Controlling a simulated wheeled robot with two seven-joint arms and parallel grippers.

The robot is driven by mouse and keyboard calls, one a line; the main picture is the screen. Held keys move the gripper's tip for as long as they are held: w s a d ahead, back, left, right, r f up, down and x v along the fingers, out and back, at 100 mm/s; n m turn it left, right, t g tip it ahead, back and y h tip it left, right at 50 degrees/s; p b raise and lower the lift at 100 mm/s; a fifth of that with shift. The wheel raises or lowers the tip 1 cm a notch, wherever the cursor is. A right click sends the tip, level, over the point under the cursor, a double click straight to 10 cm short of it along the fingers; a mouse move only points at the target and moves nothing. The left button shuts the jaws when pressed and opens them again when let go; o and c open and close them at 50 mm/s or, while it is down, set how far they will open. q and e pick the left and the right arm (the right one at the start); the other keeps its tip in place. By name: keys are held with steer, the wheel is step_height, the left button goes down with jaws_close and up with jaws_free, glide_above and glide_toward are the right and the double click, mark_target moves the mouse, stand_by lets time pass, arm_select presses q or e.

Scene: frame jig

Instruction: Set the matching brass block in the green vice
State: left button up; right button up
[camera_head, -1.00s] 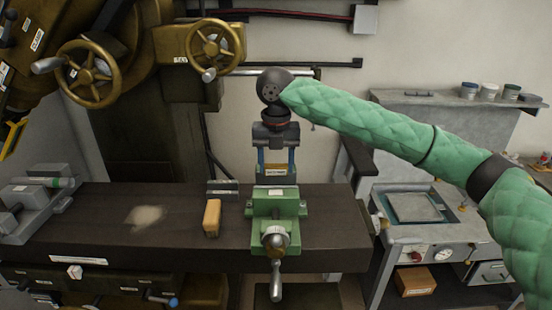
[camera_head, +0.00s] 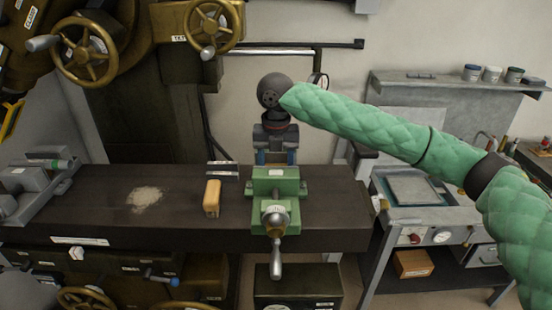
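The green vice (camera_head: 275,185) stands at the front of the dark bench, its screw and handle facing me. A brass-coloured block (camera_head: 212,198) stands on the bench just left of the vice, apart from it. My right gripper (camera_head: 276,158) points down behind the vice, at its far edge. Its two blue fingers are spread apart and no brass block shows between them. The fingertips are hidden behind the vice. My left gripper is not in view.
A small grey block (camera_head: 222,172) lies behind the brass block. A pale dust patch (camera_head: 145,198) and a grey vice-like fixture (camera_head: 32,182) are at left. Brass handwheels (camera_head: 214,26) overhang the back. A grey cart (camera_head: 415,190) stands right of the bench.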

steer(key=shift+f, duration=0.2)
steer(key=o, duration=1)
